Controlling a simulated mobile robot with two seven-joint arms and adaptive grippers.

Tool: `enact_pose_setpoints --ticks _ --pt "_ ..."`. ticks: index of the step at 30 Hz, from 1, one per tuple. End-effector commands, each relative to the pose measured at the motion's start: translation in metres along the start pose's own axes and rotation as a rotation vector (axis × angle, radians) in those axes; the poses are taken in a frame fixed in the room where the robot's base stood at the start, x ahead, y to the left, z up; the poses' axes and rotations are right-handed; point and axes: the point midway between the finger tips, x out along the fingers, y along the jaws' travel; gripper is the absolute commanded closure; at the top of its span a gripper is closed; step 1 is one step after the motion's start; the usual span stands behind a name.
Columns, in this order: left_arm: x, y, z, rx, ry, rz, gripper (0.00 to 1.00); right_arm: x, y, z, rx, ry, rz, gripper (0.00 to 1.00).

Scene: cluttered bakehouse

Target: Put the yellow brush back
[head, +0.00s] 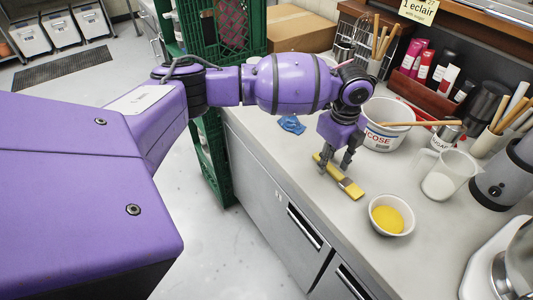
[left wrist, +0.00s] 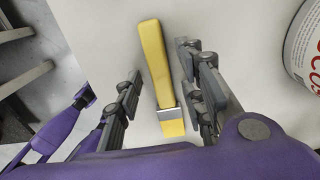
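The yellow brush (head: 353,190) lies on the grey worktop (head: 300,205) near its front edge. It has a yellow handle, a metal band and yellow bristles, and shows whole in the left wrist view (left wrist: 155,60). My left gripper (head: 334,168) points down at it, with one finger on each side. In the left wrist view the fingers (left wrist: 160,80) stand apart, with visible gaps to the brush on both sides. My right gripper is not in view.
A bowl (head: 407,229) of yellow liquid stands just right of the brush. Behind are a white labelled bucket (head: 385,138) with a wooden stick across it and a measuring jug (head: 455,165). A blue cloth (head: 291,124) lies left. Green crates (head: 213,160) stand beside the counter.

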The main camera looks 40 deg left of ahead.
Motion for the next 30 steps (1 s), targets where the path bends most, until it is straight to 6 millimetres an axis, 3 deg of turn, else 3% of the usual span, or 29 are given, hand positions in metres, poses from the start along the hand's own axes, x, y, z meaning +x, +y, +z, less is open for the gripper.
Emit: enact_pose_setpoints --ticks 7,11,24,30 --pt "-0.002 -0.001 0.0 0.001 -0.001 -0.002 0.63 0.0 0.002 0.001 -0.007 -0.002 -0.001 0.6" --pt "-0.013 -0.002 0.0 0.001 -0.001 -0.006 0.63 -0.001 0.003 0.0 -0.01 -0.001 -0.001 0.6" --pt "-0.1 -0.002 0.0 0.002 -0.001 -0.006 0.63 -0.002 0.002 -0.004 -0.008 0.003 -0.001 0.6" --pt "-0.12 -0.001 0.0 0.001 -0.001 -0.003 0.63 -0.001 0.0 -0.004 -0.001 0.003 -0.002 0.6"
